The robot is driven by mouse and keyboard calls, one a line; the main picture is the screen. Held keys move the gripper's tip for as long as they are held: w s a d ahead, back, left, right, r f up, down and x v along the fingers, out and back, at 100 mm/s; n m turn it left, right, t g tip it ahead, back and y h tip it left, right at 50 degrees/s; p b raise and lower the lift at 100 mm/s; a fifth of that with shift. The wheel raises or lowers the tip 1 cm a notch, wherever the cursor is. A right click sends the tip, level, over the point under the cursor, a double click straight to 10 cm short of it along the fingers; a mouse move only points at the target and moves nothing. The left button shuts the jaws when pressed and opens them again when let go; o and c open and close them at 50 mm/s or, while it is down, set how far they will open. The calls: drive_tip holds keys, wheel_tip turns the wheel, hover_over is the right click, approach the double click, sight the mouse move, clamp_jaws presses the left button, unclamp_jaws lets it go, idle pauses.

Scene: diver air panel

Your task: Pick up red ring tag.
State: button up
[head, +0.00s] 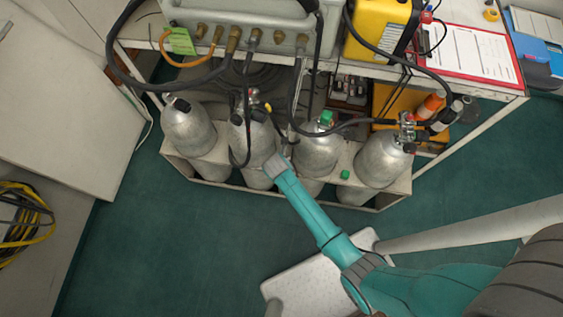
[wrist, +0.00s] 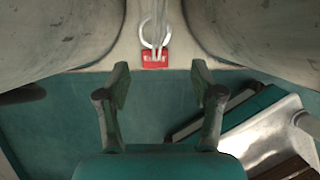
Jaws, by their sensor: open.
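The red ring tag (wrist: 155,58) shows in the wrist view, top centre, as a small red block with pale markings below a pale ring (wrist: 154,34). Thin pale strands pass down over the ring. The tag lies against the beige rack edge between two grey cylinders. My gripper (wrist: 160,84) is open and empty, its two fingers apart, with the tag ahead of the gap and roughly centred on it. In the head view my gripper (head: 277,165) is at the front of the cylinder rack; I cannot make out the tag there.
Grey cylinders stand in the rack (head: 226,185), close on both sides: one left of my gripper (head: 255,140), one right (head: 318,152). Black hoses (head: 340,126) hang from the panel (head: 250,20) above. Green floor (head: 160,240) in front is mostly clear.

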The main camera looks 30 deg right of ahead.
drive_tip(key=shift+a+x, duration=0.15)
drive_tip(key=shift+x, duration=1.15)
drive_tip(key=shift+a+x, duration=0.15)
drive_tip(key=shift+x, duration=1.1)
drive_tip(key=shift+w, duration=0.1)
drive_tip(key=c, duration=1.1)
